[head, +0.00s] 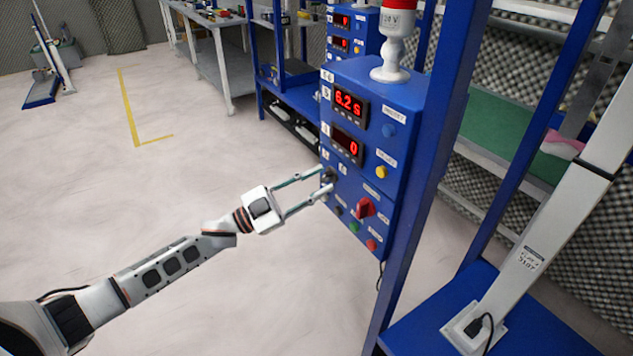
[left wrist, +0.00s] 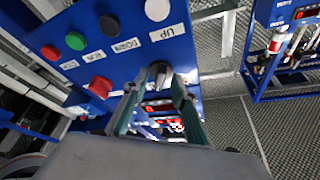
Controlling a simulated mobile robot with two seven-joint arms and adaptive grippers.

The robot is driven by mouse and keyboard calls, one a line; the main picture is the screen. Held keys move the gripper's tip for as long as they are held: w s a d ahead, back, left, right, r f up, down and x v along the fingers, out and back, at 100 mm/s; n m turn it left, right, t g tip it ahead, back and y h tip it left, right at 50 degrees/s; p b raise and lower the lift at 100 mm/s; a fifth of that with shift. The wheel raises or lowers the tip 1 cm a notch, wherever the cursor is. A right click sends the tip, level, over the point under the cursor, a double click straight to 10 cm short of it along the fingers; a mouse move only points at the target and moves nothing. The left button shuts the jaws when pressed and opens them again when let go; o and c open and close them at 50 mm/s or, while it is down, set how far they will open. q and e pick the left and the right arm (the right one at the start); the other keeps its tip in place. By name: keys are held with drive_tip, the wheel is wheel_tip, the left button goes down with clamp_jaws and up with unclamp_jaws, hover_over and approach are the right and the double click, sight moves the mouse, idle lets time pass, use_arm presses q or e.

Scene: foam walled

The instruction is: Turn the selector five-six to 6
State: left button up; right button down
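The selector (left wrist: 159,71) is a small dark knob with a light grey face, on the blue control panel (left wrist: 120,62). In the head view it is mostly hidden at the panel's left edge, by my left gripper (head: 324,179). The left gripper reaches the panel with its two thin fingers apart. In the left wrist view the left gripper (left wrist: 158,86) has one finger on each side of the knob, with small gaps seeming to show. The knob's setting cannot be read. My right gripper is not in view.
A red rotary switch (head: 365,208), a green button (head: 354,227) and a red button (head: 372,245) sit close beside the gripper. Red displays (head: 349,104) are above. A blue post (head: 430,170) stands right of the panel.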

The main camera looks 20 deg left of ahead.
use_arm(q)
drive_tip(key=v, duration=1.2)
drive_tip(key=shift+f, duration=0.1)
